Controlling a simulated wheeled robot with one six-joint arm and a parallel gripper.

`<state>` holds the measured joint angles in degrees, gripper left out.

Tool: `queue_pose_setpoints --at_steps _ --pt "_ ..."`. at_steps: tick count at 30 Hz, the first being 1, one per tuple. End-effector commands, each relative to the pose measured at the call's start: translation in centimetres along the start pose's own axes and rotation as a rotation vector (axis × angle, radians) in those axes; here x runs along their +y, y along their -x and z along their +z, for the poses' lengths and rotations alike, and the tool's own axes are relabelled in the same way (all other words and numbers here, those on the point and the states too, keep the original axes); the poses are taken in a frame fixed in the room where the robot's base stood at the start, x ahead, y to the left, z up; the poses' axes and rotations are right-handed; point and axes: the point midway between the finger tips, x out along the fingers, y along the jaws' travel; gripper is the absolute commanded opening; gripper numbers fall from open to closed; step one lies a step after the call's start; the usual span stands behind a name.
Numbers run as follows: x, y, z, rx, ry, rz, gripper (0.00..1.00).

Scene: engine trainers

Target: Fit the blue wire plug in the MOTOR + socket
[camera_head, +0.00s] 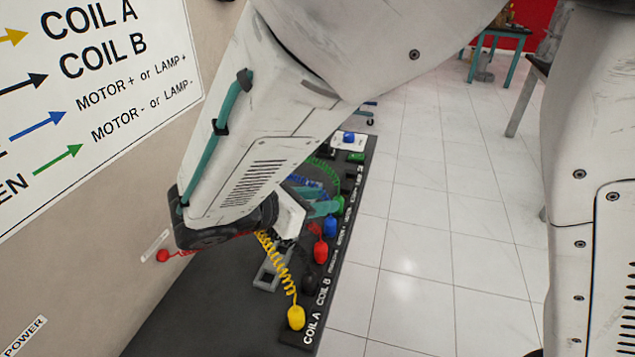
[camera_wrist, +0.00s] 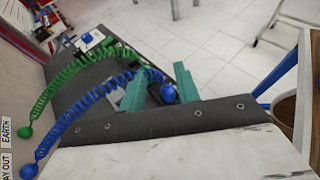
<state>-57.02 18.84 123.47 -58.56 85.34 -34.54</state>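The blue wire plug (camera_head: 330,225) sits at the labelled strip, beside my gripper's teal fingers. In the wrist view the blue plug (camera_wrist: 168,94) is between the fingertips, close to the right finger, with a gap to the left one. Its coiled blue wire (camera_wrist: 95,97) runs left to a blue knob (camera_wrist: 29,171) on the wall panel. My gripper (camera_wrist: 160,88) is open around the plug; in the head view my gripper (camera_head: 318,205) is partly hidden by my arm. The MOTOR + socket cannot be made out; its small strip lettering is unclear and plugs cover the area.
Yellow (camera_head: 296,318), red (camera_head: 320,251) and green (camera_head: 338,205) plugs line the same dark bench (camera_head: 185,325). The green coil (camera_wrist: 75,70) passes close to the blue one. A white board with a blue knob (camera_wrist: 87,38) lies farther back.

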Motion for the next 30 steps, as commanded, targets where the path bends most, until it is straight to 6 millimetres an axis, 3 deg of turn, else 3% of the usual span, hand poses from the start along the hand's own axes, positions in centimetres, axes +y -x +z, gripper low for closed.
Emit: queue_pose_setpoints --at_steps 1,4,14,24,30 --pt "0.0 0.0 0.0 0.0 0.0 0.0 0.32" --pt "0.0 0.0 0.0 0.0 0.0 0.0 0.57" --pt "0.0 0.3 0.0 0.0 0.0 0.001 0.57" --pt "-0.1 5.7 -0.1 0.001 -0.001 0.004 0.57" --pt "-0.1 7.7 -0.1 0.0 0.0 0.001 0.57"
